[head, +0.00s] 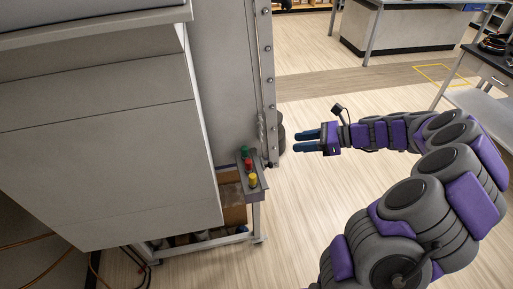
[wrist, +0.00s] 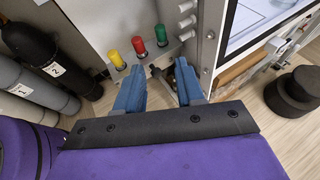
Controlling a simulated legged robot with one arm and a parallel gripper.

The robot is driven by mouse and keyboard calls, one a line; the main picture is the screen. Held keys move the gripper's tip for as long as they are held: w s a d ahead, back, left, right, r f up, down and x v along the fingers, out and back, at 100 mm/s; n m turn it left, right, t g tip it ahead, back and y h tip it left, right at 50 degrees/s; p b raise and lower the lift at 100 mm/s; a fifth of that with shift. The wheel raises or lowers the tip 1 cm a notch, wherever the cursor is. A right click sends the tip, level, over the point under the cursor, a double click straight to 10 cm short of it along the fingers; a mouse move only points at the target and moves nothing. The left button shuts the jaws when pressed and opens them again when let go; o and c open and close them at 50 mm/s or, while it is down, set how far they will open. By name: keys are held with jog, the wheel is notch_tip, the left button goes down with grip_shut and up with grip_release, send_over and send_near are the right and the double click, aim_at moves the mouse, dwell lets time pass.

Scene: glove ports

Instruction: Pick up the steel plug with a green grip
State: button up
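The plug with a green grip (head: 244,152) stands upright in a small grey rack (head: 262,184) on the side of the large cabinet, at the far end of a row of three. It also shows in the wrist view (wrist: 160,35), at the right end of the row; its steel part is mostly hidden by the rack. My gripper (head: 296,141) is open and empty, to the right of the rack in the head view. In the wrist view, its blue fingers (wrist: 160,75) are spread apart below the row, touching no plug that I can see.
A plug with a red grip (head: 248,164) stands beside the green one, and one with a yellow grip (head: 253,180) beyond it. The grey cabinet (head: 110,150) fills the left. Numbered cylinders (wrist: 30,90) stand left in the wrist view. Open floor (head: 310,210) lies right of the rack.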

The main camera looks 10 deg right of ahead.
jog(key=b, duration=0.3)
send_near(246, 149)
jog(key=x, duration=0.3)
jog(key=b+x, duration=0.2)
jog(key=x, duration=0.4)
jog(key=shift+w+a+f, duration=0.15)
jog(key=shift+w+a, duration=0.05)
jog(key=shift+d, duration=0.55)
jog(key=shift+c, duration=1)
jog(key=shift+a, duration=0.25)
grip_shut()
